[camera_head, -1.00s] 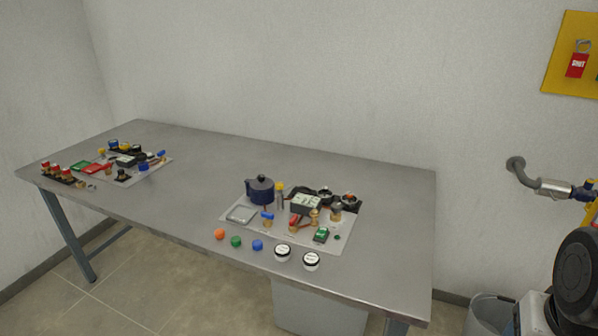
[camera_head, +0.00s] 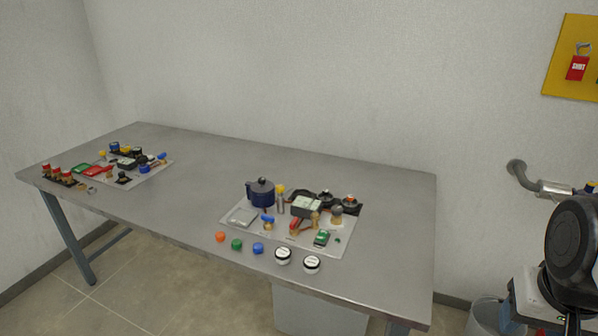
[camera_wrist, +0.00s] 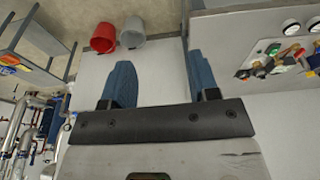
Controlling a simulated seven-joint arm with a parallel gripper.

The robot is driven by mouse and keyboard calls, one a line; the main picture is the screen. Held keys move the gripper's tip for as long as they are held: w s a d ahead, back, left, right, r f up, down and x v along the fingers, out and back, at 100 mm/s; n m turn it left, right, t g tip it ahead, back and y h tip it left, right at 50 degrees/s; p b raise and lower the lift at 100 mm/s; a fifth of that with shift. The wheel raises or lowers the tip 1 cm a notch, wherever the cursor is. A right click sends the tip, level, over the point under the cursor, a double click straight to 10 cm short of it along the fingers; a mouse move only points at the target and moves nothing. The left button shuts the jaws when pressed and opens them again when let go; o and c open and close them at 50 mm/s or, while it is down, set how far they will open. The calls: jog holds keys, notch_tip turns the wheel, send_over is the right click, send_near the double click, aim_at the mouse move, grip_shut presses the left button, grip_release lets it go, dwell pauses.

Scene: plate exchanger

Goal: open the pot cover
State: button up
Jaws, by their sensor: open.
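The pot (camera_head: 261,194) is dark blue with a lid and a small black knob on top, and a handle at its left side. It stands upright at the back left of the right-hand grey panel (camera_head: 335,247) on the table, with its lid on. In the wrist view my gripper (camera_wrist: 160,85) is open and empty, its two blue fingers apart, pointing at the floor and wall area away from the pot. The pot cannot be made out in the wrist view. The gripper does not show in the head view.
Valves, gauges and switches crowd the panel right of the pot. Coloured caps (camera_head: 237,244) and two round gauges (camera_head: 283,255) lie along the table's front. A second cluster (camera_head: 125,162) sits at the left. The mid-table is clear. Red (camera_wrist: 104,37) and grey (camera_wrist: 132,32) buckets show in the wrist view.

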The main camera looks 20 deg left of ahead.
jog(key=w+a+r+n, duration=0.1)
jog(key=w+a+r, duration=0.1)
jog(key=w+a, duration=0.75)
jog(key=w+a+r+n+g, duration=0.1)
jog(key=w+a+r+n, duration=0.15)
jog(key=w+a, duration=0.75)
jog(key=w+a+r+n, duration=0.15)
jog(key=w+a, duration=0.45)
jog(key=w, duration=0.8)
jog(key=w+a+f+n, duration=0.1)
jog(key=w+a+f, duration=0.1)
jog(key=w+a, duration=0.35)
jog(key=w+a+f+g, duration=0.1)
jog(key=w+a, duration=0.1)
jog(key=a, duration=0.6)
jog(key=w+a+f+n, duration=0.1)
jog(key=w+a+f, duration=0.1)
jog(key=w+a, duration=0.35)
jog(key=shift+n+g, duration=0.3)
jog(key=shift+n, duration=0.6)
jog(key=a+f, duration=0.3)
jog(key=a, duration=0.5)
jog(key=a+f, duration=0.4)
jog(key=a, duration=0.4)
jog(key=w+a+f, duration=0.1)
jog(key=a+f, duration=0.3)
jog(key=a, duration=0.4)
jog(key=shift+a+f, duration=0.2)
jog(key=shift+a, duration=0.3)
jog(key=shift+f, duration=0.1)
